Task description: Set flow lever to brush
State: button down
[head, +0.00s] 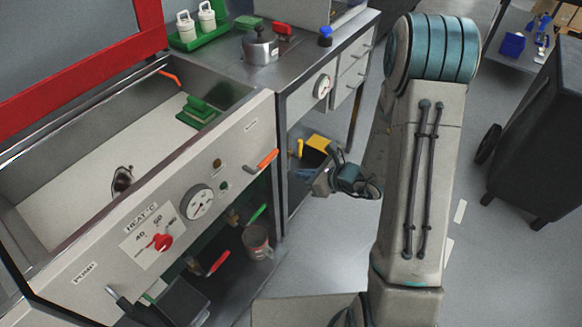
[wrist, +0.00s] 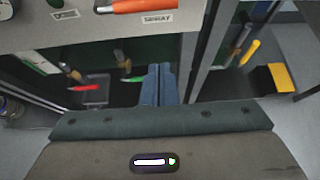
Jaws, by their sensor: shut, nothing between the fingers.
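An orange-handled lever (head: 265,160) sits on the front panel of the wash sink, near its right end, its handle slanting up to the right. In the wrist view the orange lever (wrist: 142,4) lies across the top edge, partly cut off. A small label below it seems to read SPRAY (wrist: 158,18). I cannot make out a brush label. My gripper (head: 322,184) is to the right of the lever and apart from it, in front of the benches. In the wrist view its blue-grey fingers (wrist: 159,84) are together, with nothing between them.
A red HEAT knob (head: 162,242) and a gauge (head: 198,202) are left of the lever. Shelves with coloured-handled tools (wrist: 75,80) lie under the sink. The neighbouring steel bench (head: 300,75) stands close by. A dark wheeled cabinet (head: 540,130) is at right.

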jog(key=w+a+p, duration=0.1)
jog(key=w+a, duration=0.4)
jog(key=a, duration=0.2)
jog(key=shift+w+f+p, duration=0.15)
jog(key=shift+f+p, duration=0.15)
jog(key=shift+f, duration=0.1)
jog(key=shift+w+d+b, duration=0.15)
jog(key=shift+b, duration=0.35)
